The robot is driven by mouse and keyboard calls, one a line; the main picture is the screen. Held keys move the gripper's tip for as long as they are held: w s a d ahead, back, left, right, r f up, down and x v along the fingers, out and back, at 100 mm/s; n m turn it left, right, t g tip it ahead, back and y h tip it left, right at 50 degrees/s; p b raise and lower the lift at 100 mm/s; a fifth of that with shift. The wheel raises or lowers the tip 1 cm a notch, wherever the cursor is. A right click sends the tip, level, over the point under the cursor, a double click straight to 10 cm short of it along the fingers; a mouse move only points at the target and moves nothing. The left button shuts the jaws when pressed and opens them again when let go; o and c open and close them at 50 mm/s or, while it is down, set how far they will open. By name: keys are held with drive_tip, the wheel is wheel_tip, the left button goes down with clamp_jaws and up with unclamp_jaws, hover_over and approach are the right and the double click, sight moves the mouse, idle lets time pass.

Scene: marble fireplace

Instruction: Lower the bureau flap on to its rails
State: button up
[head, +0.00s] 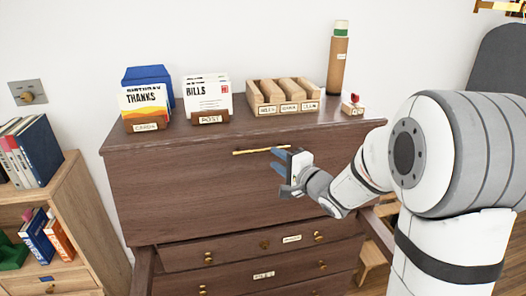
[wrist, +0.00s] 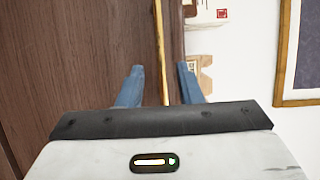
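The bureau flap (head: 190,190) is a broad dark brown panel. It stands up, closed, with a thin brass bar handle (head: 262,150) near its top edge. Two rails, left (head: 142,272) and right (head: 376,232), jut forward below the flap. My gripper (head: 282,171) is at the right end of the handle, with its blue fingers apart. In the wrist view the brass bar (wrist: 162,45) runs between the two open fingers (wrist: 159,76), with a gap on each side. Whether the bar lies fully between the fingertips in depth is hard to tell.
On the bureau top stand a card holder (head: 146,108), a bills holder (head: 210,100), a wooden sorter (head: 284,96), a tall tube (head: 338,58) and a small stamp block (head: 352,106). Drawers (head: 235,252) lie below the flap. A low bookcase (head: 75,190) stands left.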

sight(263, 150)
drive_tip(key=x, duration=0.7)
drive_tip(key=shift+w+a, duration=0.15)
drive_tip(key=shift+a, duration=0.05)
clamp_jaws()
idle(0.4)
